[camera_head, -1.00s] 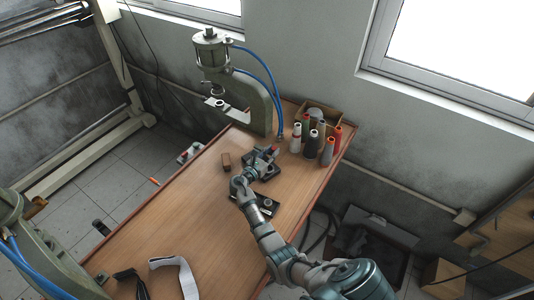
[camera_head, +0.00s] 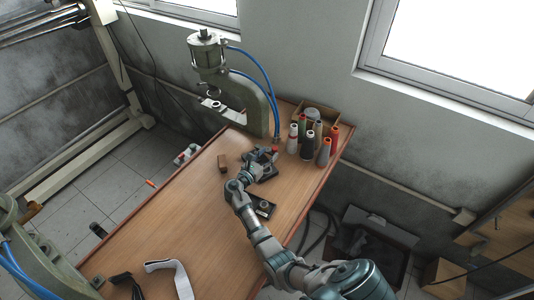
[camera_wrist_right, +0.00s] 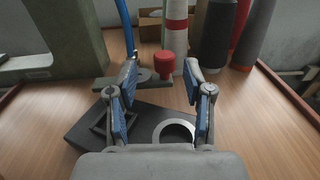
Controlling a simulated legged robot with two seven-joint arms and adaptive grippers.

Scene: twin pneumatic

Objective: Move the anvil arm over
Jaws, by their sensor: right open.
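A flat grey-green arm (camera_wrist_right: 128,83) with a round disc and an upright red knob (camera_wrist_right: 166,67) lies across a black base (camera_wrist_right: 85,130) on the table. I take this to be the anvil arm. The base has a square recess and a pale ring (camera_wrist_right: 174,131). My right gripper (camera_wrist_right: 161,73) is open, its blue-padded fingers to the left and right of the red knob, apart from it. In the head view the right gripper (camera_head: 262,163) partly hides the base, and the red knob (camera_head: 275,149) shows just beyond it. My left gripper is out of view.
A press (camera_head: 259,106) with blue hoses stands behind at the table's far edge. Several thread spools (camera_head: 308,145) stand right of the gripper by a cardboard box. The table's near left is mostly clear, with straps (camera_head: 166,265).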

